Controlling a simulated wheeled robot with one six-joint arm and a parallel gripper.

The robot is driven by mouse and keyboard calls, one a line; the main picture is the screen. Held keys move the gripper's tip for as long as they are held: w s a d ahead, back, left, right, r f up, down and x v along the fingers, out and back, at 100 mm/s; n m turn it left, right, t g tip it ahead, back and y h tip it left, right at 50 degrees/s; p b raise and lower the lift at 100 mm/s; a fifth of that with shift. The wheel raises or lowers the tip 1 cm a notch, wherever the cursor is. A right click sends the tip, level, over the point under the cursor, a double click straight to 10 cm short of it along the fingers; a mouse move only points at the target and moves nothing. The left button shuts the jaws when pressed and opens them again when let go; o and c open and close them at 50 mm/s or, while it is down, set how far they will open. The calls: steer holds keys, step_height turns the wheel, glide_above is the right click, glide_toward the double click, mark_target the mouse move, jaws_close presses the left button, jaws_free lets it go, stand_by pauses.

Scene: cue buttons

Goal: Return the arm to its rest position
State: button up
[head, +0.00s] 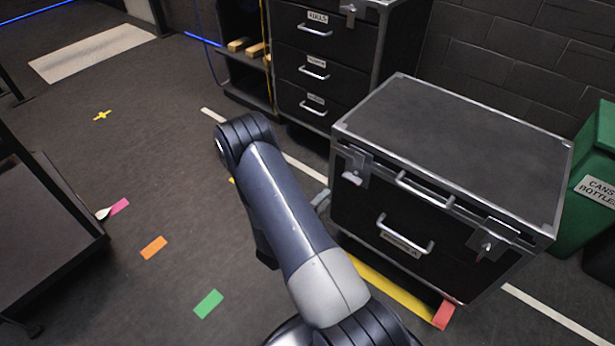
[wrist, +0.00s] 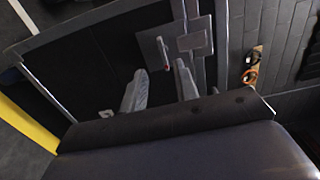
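My arm (head: 290,220) rises from the bottom of the head view, bends at an upper joint and hides whatever lies behind it. My gripper is not clearly visible there. In the wrist view my gripper (wrist: 160,70) shows two grey fingers standing apart, with nothing seen between them. Behind the fingers is a dark panel with metal trim and a latch plate (wrist: 196,40), which looks like the black case. The black case (head: 450,130) stands to the right of my arm in the head view, with its lid down.
A drawer cabinet (head: 325,70) stands behind the case. A green bin (head: 598,150) is at the right edge. A dark low platform (head: 45,235) is at the left. Open floor with orange (head: 154,247) and green (head: 208,303) tape lies left of my arm.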

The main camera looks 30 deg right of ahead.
steer(key=b+x, duration=0.1)
steer(key=x, duration=0.9)
steer(key=shift+d, duration=0.4)
steer(key=shift+a, duration=0.1)
steer(key=p+v, duration=0.1)
steer(key=v, duration=1)
steer(key=shift+w+d+r+m+b, duration=0.15)
steer(key=shift+w+d+m+b, duration=0.2)
steer(key=shift+w+d+m, duration=0.95)
steer(key=shift+w+d+r+m+b, duration=0.15)
steer(key=shift+d+m+b, duration=0.3)
steer(key=shift+d, duration=1.7)
steer(key=shift+w+d+r+m+b, duration=0.25)
steer(key=shift+w+d+m, duration=0.55)
steer(key=shift+d, duration=0.95)
steer(key=shift+s, duration=0.1)
